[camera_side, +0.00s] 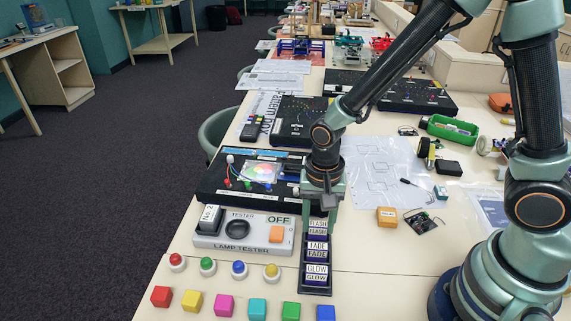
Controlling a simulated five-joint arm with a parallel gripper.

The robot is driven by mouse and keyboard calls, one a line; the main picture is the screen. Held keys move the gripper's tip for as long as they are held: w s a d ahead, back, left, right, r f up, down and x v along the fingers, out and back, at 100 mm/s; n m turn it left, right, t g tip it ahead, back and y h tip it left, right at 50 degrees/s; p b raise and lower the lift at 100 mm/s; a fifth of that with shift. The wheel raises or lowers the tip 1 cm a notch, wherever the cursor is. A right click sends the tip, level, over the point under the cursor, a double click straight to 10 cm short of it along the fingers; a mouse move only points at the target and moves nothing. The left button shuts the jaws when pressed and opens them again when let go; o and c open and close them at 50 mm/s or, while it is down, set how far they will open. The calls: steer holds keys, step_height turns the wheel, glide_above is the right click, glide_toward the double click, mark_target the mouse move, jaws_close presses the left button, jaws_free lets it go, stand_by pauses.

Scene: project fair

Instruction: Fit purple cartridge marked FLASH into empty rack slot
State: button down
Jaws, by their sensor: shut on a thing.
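The purple cartridge marked FLASH (318,226) is at the far end of the black rack (316,291). My gripper (319,217) points down over that end, shut on the cartridge, with a finger at each side. The cartridge lines up with the rack's far slot; I cannot tell whether it is fully down in it. The cartridges marked FADE (317,249) and GLOW (316,273) stand in the nearer slots. My gripper hides the cartridge's top and the rack's far edge.
Coloured knobs and cubes line the front. An orange box (387,216) is to the right.

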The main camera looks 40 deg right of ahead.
steer(key=shift+f, duration=0.15)
steer(key=shift+c, duration=1.3)
jaws_free()
steer(key=shift+o, duration=1.3)
steer(key=shift+r, duration=3.55)
